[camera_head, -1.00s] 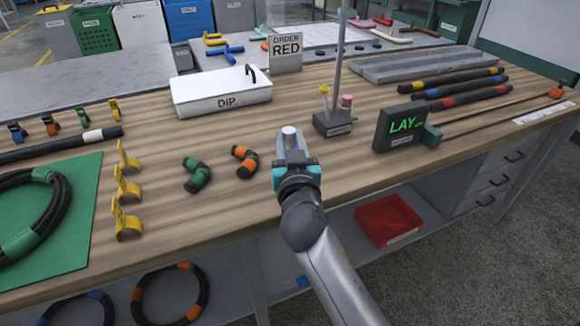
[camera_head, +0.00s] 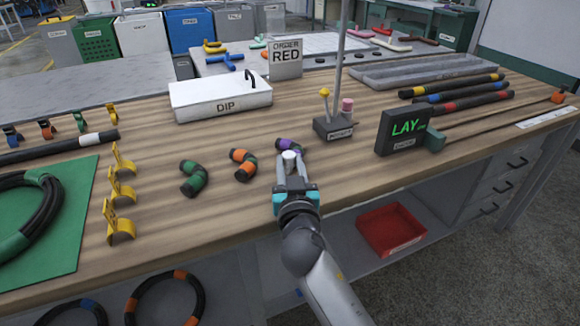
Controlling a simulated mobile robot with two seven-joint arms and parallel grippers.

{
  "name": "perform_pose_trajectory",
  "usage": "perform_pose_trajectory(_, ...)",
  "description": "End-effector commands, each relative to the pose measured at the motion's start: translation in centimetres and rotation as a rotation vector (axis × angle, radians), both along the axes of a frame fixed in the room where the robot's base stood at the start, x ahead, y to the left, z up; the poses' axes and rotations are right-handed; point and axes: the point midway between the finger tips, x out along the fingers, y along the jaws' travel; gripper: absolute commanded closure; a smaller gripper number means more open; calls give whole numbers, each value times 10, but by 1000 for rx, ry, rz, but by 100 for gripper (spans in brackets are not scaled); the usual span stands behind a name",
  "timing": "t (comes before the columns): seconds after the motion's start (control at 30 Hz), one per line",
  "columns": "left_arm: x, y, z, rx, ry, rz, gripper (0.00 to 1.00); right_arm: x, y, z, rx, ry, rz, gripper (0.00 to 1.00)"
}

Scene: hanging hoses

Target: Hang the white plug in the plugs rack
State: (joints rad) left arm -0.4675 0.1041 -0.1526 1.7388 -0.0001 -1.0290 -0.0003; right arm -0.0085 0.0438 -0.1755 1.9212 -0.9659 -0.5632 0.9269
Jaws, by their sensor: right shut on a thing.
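My right gripper (camera_head: 290,166) is shut on a small white piece, the white plug (camera_head: 289,155), whose top shows between the fingertips. It is over the front middle of the bench, just in front of a purple-banded black elbow (camera_head: 296,147) that it partly hides. A small dark block (camera_head: 338,130), seemingly the plugs rack, stands behind and to the right of the gripper, apart from it. A yellow plug (camera_head: 325,93) and a pink plug (camera_head: 347,105) stand up from it. Its label is too small to read. My left gripper is not in view.
A green-banded elbow (camera_head: 194,178) and an orange-banded elbow (camera_head: 243,165) lie left of the gripper. A LAY display (camera_head: 403,130) stands right of the rack, a white DIP box (camera_head: 222,100) at the back left. A thin upright pole (camera_head: 339,60) rises behind the rack.

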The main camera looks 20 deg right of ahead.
Motion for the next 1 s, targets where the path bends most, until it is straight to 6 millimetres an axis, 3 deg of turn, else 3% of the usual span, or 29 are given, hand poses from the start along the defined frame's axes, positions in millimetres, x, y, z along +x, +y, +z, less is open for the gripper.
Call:
perform_pose_trajectory(0.37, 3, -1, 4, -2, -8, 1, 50, 0, 0, -2, 1, -1, 0, 100)
perform_pose_trajectory(0.4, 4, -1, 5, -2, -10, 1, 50, 0, 0, -2, 1, 0, 0, 65)
perform_pose_trajectory(0.63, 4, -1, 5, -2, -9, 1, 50, 0, 0, -2, 1, 0, 0, 39)
perform_pose_trajectory(1.0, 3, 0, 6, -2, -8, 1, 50, 0, 0, 0, 0, 0, 0, 36)
